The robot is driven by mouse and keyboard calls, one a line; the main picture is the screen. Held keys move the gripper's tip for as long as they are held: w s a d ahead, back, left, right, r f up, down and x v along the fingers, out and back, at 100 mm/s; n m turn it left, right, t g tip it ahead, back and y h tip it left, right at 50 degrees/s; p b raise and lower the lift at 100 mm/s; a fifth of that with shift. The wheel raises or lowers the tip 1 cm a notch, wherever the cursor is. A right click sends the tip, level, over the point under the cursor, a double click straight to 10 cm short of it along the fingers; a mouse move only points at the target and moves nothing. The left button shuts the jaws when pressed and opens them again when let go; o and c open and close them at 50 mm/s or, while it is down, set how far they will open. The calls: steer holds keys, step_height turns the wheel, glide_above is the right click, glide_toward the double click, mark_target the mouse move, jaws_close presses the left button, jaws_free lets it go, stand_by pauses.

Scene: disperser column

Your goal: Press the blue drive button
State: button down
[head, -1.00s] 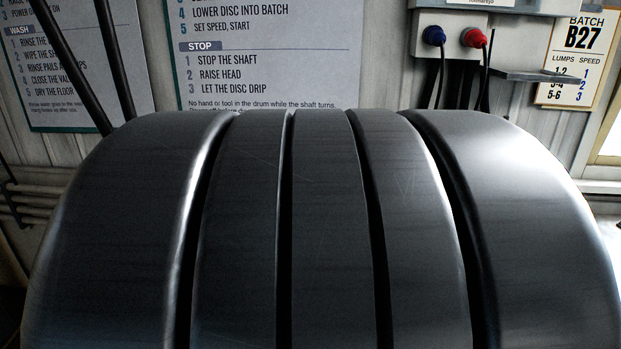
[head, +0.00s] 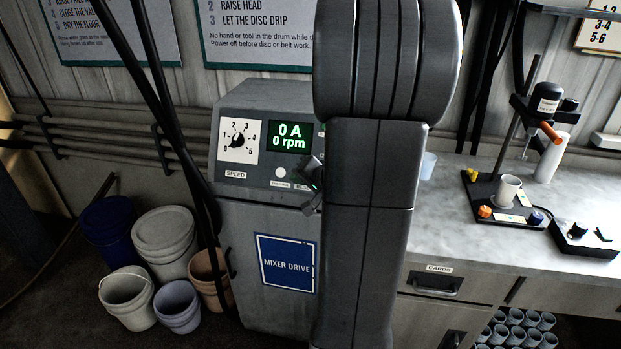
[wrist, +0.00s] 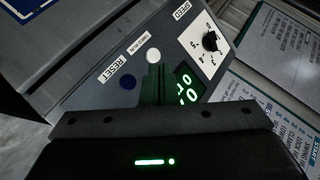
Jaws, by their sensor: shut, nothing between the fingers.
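The round blue button (wrist: 128,82) sits on the sloped grey panel of the mixer drive cabinet (head: 268,215). A label reading RESET lies beside it in the wrist view. My gripper (wrist: 154,74) is shut and empty. In the wrist view its fingertips are just right of the blue button, over the panel near the green display (wrist: 188,92); I cannot tell whether they touch the panel. In the head view my gripper (head: 313,188) is at the panel's right side, partly behind my arm, and the blue button is hidden.
A white round button or lamp (wrist: 153,55) and a speed dial (wrist: 210,41) share the panel. The display (head: 289,137) reads 0 A, 0 rpm. Dark hoses (head: 170,120) hang left of the cabinet. Buckets (head: 165,240) stand on the floor. A counter (head: 455,225) with equipment is at right.

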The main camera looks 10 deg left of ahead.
stand_by(0.3)
steer(key=w+f+b, duration=0.1)
steer(key=w+f, duration=0.3)
steer(key=w, duration=0.3)
steer(key=shift+w+f, duration=0.25)
steer(key=shift+w, duration=0.05)
steer(key=shift+d, duration=0.1)
steer(key=shift+w+f+b, duration=0.1)
steer(key=shift+f+b, duration=0.05)
steer(key=shift+b, duration=0.35)
stand_by(1.4)
steer(key=shift+w+b, duration=0.25)
steer(key=shift+b, duration=0.05)
